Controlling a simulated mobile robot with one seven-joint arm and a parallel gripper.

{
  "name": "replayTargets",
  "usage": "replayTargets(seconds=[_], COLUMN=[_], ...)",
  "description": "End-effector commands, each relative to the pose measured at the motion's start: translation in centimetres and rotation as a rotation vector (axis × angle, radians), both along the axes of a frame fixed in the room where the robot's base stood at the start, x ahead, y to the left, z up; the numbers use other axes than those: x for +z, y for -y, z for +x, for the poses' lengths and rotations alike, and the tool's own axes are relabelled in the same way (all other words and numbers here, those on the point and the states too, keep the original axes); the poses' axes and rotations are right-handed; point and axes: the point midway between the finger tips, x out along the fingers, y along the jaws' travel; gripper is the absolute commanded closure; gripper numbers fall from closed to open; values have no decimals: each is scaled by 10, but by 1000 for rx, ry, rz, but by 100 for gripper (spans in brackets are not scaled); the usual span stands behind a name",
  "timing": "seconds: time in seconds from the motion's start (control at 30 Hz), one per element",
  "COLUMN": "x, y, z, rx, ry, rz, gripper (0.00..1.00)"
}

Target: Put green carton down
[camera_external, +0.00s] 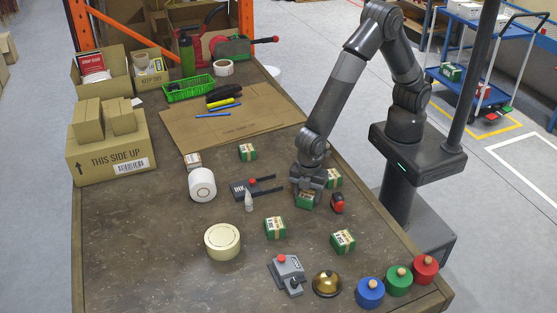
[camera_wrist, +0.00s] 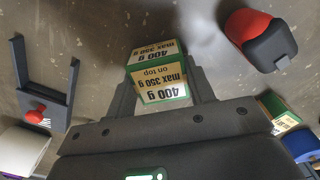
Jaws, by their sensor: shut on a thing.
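My gripper (camera_external: 307,188) is shut on a green carton (camera_external: 305,201) with a pale label. It points down over the right part of the brown table (camera_external: 150,245). In the wrist view the held carton (camera_wrist: 160,92) sits between the two dark fingers, its printed label "400 g, max 350 g on top" facing the camera. The carton is low, close to the table top; I cannot tell whether it touches. Other green cartons stand apart on the table: one at the back (camera_external: 248,152), one just behind my gripper (camera_external: 334,178), and two in front (camera_external: 275,228) (camera_external: 343,241).
A red-and-black object (camera_external: 337,203) lies close right of the held carton. A dark forked holder (camera_external: 258,188) and a small white bottle (camera_external: 249,202) stand to the left.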

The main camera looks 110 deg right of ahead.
Motion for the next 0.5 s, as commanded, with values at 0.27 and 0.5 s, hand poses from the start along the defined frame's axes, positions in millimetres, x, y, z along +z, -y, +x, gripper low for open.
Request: replayTargets(seconds=[0.27, 0.5], x=[-2, -2], y=[0, 0], z=[0, 0], rx=[1, 1], ry=[0, 0], rz=[0, 0], gripper=[87, 33])
